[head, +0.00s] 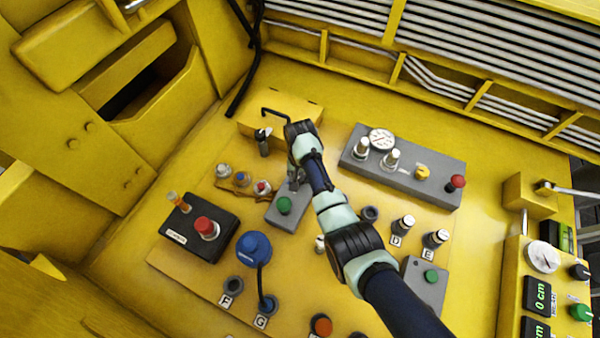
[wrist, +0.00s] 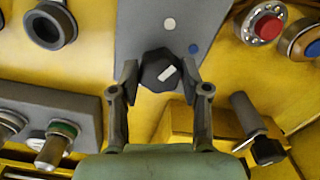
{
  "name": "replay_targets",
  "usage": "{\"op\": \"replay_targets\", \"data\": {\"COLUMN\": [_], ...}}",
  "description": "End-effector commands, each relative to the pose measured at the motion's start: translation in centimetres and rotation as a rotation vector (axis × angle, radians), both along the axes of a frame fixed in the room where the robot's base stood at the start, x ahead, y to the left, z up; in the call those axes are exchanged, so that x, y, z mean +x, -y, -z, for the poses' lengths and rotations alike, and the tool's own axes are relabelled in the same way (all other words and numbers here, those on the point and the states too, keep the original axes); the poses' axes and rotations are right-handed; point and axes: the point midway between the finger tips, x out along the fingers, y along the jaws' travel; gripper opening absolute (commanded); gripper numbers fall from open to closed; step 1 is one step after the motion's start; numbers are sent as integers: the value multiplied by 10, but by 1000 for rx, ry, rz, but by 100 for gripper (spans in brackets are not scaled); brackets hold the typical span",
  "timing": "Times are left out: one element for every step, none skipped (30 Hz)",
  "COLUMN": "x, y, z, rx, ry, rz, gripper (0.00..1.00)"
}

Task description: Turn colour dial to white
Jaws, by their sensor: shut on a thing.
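The colour dial (wrist: 158,70) is a black knob with a short white pointer mark, seen in the wrist view on a grey panel (wrist: 140,25). A white dot (wrist: 168,23) lies above the knob and a blue dot (wrist: 193,48) to its upper right. The mark slants right and slightly up, closer to the blue dot's direction than the white one's. My gripper (wrist: 161,76) is shut on the dial, one finger on each side. In the head view, the gripper (head: 296,180) covers the dial at the upper end of the grey panel with a green button (head: 284,205).
A grey box with a gauge (head: 381,139) and knobs stands to the right. A black box with a red button (head: 206,228) and a blue plug (head: 254,249) stand left. A yellow block with a black bent handle (head: 278,115) is just beyond my wrist.

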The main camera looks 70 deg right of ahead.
Motion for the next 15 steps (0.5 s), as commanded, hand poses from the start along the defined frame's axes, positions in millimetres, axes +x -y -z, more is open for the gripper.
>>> {"op": "replay_targets", "data": {"x": [0,0,0,0,0,0,0,0,0,0,0,0,0,0,0], "y": [0,0,0,0,0,0,0,0,0,0,0,1,1,1,1], "z": [-3,-3,-3,-3,-3,-3,-3,-2,-2,-2,-2,-2,-2,-2,-2], "rx": [1,1,0,0,0,0,0,0,0,0,0,-1,-1,-1,-1], "ry": [0,0,0,0,0,0,0,0,0,0,0,0,0,0,0], "rz": [-42,-70,-106,-133,-158,-192,-217,-241,-271,-293,-313,-339,-358,-374,-396], "gripper": [11,11,11,11,11,11,11,11,11,11,11,11,11,11,11]}}
